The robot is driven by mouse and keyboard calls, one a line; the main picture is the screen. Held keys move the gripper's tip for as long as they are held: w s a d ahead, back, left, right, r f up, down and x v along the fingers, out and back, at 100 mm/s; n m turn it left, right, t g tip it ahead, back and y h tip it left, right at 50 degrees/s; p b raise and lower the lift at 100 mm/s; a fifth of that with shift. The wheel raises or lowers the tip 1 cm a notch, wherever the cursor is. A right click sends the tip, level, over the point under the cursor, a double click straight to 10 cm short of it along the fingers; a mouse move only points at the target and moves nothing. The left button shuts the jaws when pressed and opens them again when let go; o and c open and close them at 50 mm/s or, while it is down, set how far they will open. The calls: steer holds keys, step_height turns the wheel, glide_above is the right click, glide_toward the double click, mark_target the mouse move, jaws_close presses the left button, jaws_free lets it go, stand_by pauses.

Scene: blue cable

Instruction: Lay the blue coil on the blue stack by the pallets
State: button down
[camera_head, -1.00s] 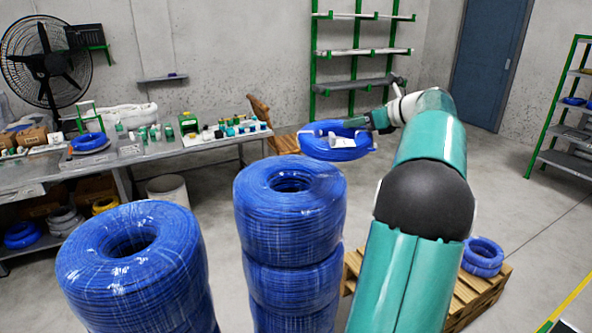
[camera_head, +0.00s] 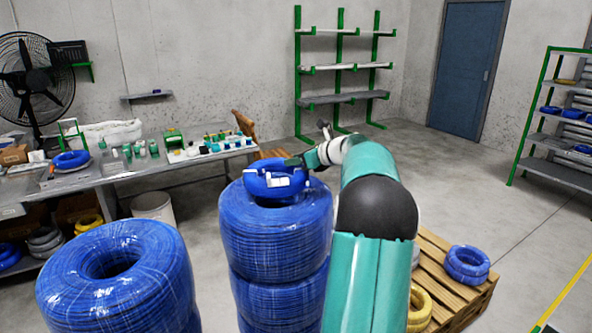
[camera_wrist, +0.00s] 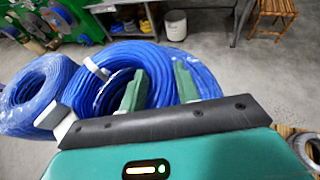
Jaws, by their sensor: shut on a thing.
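The blue coil (camera_head: 262,182), small and with white bands, is over the top of the middle blue stack (camera_head: 277,238). I cannot tell whether it touches the stack. The stack's central hole is mostly hidden by the coil. A wooden pallet (camera_head: 432,245) is to the right of the stack, behind my arm.
A second blue stack (camera_head: 115,275) stands at the left, close to the middle one. A cluttered workbench (camera_head: 110,180) is behind. The floor at the right is clear.

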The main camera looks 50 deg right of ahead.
steer(key=f, duration=0.2)
steer(key=shift+w+f, duration=0.25)
steer(key=shift+f, duration=0.1)
steer(key=shift+s+f, duration=0.15)
steer(key=shift+a+f, duration=0.1)
steer(key=c, duration=1)
jaws_free()
steer(key=shift+f, duration=0.1)
steer(key=shift+c, duration=0.2)
